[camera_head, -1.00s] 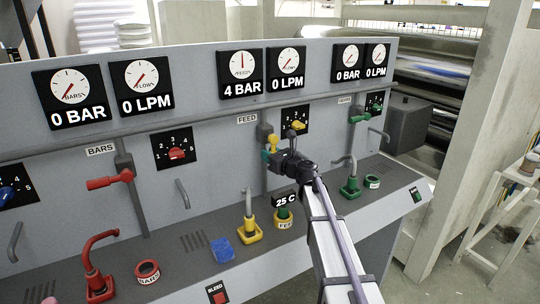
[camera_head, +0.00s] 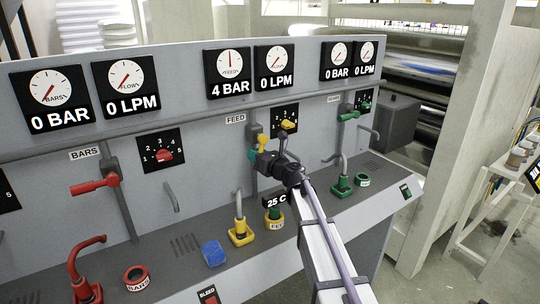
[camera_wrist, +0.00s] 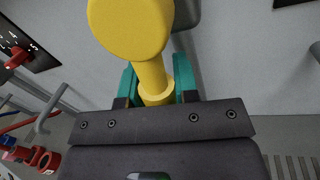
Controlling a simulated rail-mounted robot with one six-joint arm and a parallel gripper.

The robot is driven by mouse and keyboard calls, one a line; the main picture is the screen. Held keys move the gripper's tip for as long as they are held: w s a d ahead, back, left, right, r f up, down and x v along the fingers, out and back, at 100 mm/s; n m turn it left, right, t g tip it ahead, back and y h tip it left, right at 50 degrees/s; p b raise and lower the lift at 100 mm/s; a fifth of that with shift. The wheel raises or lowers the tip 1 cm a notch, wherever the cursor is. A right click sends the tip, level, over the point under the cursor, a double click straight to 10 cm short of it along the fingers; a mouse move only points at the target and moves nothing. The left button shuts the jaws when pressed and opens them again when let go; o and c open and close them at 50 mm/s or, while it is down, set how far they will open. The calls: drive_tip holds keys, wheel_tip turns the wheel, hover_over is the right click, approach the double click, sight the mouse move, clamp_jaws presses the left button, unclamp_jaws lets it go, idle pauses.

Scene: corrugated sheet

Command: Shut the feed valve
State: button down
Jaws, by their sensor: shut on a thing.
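The feed valve's yellow handle (camera_head: 262,139) is on the pipe just below the FEED label (camera_head: 235,118). My gripper (camera_head: 254,155) is at this handle, with its teal fingers partly hidden by my wrist. In the wrist view, the yellow handle (camera_wrist: 152,72) has a large rounded end toward the camera. The teal fingers of my gripper (camera_wrist: 157,88) stand on both sides of its narrower stem, shut on it. The feed pressure gauge (camera_head: 230,71) reads 4 BAR. The feed flow gauge (camera_head: 275,67) reads 0 LPM.
A red valve handle (camera_head: 95,186) is on the left and a green one (camera_head: 348,116) on the right. A yellow selector knob (camera_head: 288,124) sits close to my wrist. A yellow spout (camera_head: 240,228) and a blue block (camera_head: 214,253) are on the ledge below.

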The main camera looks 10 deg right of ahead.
drive_tip(key=shift+s+a+r+m+t, duration=0.15)
drive_tip(key=shift+a+r+m+t, duration=0.15)
drive_tip(key=shift+m, duration=0.6)
drive_tip(key=shift+s+a+r+m+t, duration=0.15)
drive_tip(key=shift+a+m, duration=0.3)
drive_tip(key=shift+m, duration=0.45)
drive_tip(key=shift+s+a+r+m+t, duration=0.15)
drive_tip(key=shift+a+r+m+t, duration=0.15)
drive_tip(key=shift+m, duration=0.6)
drive_tip(key=shift+a, duration=0.1)
